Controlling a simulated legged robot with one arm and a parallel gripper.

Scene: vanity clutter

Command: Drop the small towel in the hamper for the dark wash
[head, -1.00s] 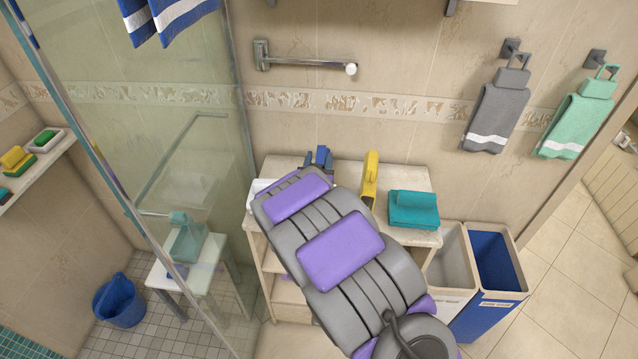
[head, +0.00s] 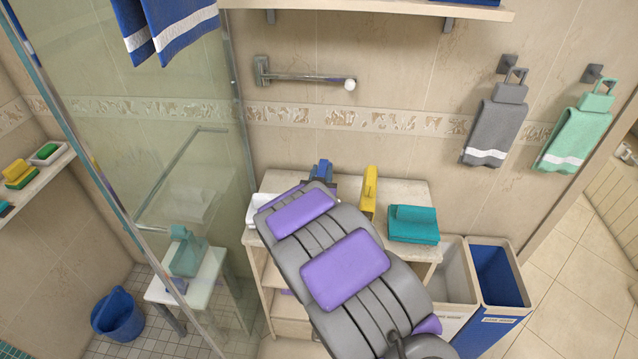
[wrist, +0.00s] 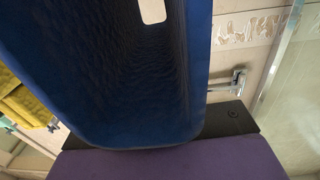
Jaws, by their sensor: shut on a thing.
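My gripper (head: 320,183) is at the far end of my grey and purple arm, over the back left of the counter. It is shut on a blue thing (head: 321,170), mostly hidden by the arm in the head view. In the wrist view this blue thing (wrist: 110,80) looms close, textured and trough-shaped, with a slot at its top; I cannot tell for sure that it is the small towel. Two hampers stand right of the counter: a pale one (head: 462,285) and a blue one (head: 500,275). Both are open-topped. The label on the blue one is too small to read.
On the counter are a white tray (head: 262,211), an upright yellow thing (head: 369,190) and a folded teal cloth (head: 413,224). A grey towel (head: 492,133) and a green towel (head: 570,140) hang at right. A glass panel (head: 170,110) stands at left. Floor is clear at right.

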